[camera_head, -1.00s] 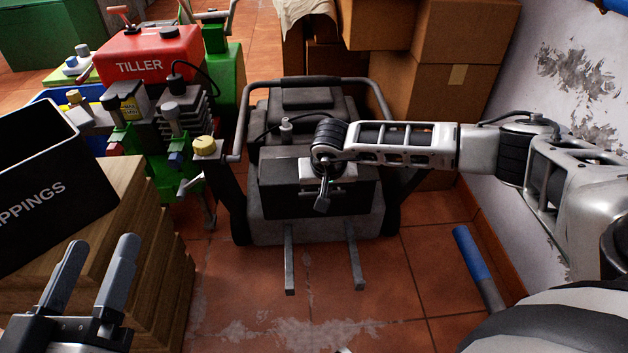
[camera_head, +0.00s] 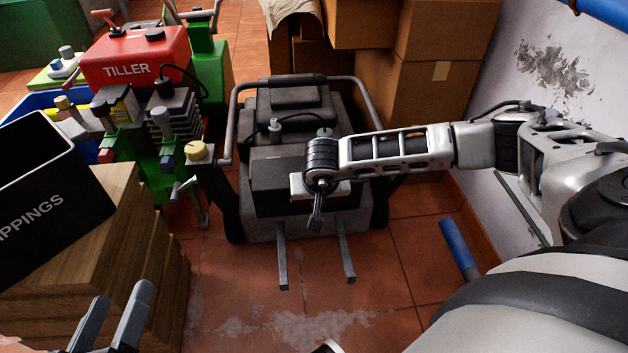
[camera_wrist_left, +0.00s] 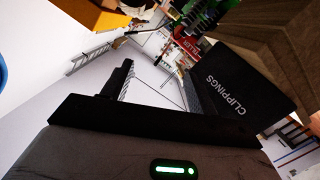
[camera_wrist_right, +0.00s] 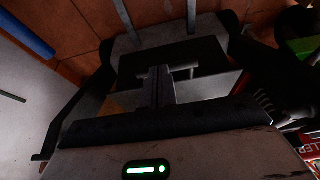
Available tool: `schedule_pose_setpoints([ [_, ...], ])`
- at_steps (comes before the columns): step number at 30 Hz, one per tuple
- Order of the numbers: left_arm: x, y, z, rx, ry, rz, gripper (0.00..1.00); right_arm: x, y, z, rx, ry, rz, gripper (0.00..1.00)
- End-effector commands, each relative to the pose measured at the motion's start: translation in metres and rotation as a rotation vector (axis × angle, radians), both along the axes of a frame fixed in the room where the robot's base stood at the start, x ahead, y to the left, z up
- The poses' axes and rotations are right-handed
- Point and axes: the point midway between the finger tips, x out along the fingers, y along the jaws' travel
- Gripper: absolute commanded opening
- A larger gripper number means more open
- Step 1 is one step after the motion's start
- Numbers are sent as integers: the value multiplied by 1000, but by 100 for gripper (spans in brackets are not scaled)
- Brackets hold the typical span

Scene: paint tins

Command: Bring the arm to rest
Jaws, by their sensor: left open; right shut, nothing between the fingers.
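My left gripper (camera_head: 122,292) is at the lower left of the head view, open and empty, with its two grey fingers apart. It also shows in the left wrist view (camera_wrist_left: 160,72), with the black CLIPPINGS bin (camera_wrist_left: 240,85) to the right of its fingers. My right arm reaches in from the right of the head view, and its gripper (camera_head: 315,222) points down in front of the grey machine with handlebars. In the right wrist view its fingers (camera_wrist_right: 158,72) are together with nothing between them.
The CLIPPINGS bin (camera_head: 45,190) stands on a wooden block stack (camera_head: 130,235) at left. A red TILLER machine (camera_head: 130,55) is behind. The handlebar machine (camera_head: 285,150) has two prongs. Cardboard boxes (camera_head: 440,90) and a wall are at right. A blue-ended pole (camera_head: 458,248) lies nearby.

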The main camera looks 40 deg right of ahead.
Motion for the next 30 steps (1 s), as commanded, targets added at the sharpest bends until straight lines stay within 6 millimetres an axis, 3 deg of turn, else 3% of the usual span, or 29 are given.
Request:
schedule_pose_setpoints([
  [3,0,1,0,33,6,4,59,-22,12,-1,1,3,2,0],
  [7,0,2,-3,55,10,5,59,-37,20,-4,0,2,1,0],
  [19,0,4,-1,75,11,8,59,-45,24,-1,-1,-1,-2,0],
  [23,0,9,18,108,31,26,59,-45,24,32,0,-2,-2,0],
  [27,-1,22,46,189,81,63,59,-45,24,93,0,-2,-2,0],
  [30,-4,33,55,247,117,86,59,-45,24,124,0,-1,-2,0],
])
